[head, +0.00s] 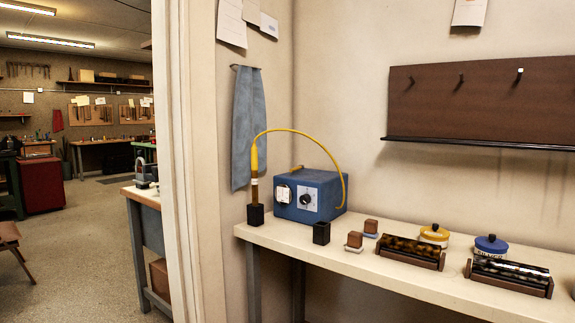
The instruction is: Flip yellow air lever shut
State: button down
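A blue box (322,191) with a dial and a white panel on its front stands at the left end of the white bench. A small yellow piece (297,168), which may be the air lever, shows at the box's top left edge. It is too small to tell its position. A yellow hose (311,136) arcs from the box's right side to a yellow-topped handpiece (254,165) upright in a black holder (255,215). My gripper is not in view.
The white bench (400,276) also bears an empty-looking black holder (321,233), small brown blocks (354,239), a yellow-lidded jar (434,235), a blue-lidded jar (490,247) and racks (410,252). A door frame (185,160) stands left. Open floor (85,240) lies beyond it.

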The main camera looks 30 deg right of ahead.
aim_at(301, 167)
jog(key=z, duration=0.2)
jog(key=i, duration=0.95)
jog(key=u, duration=0.2)
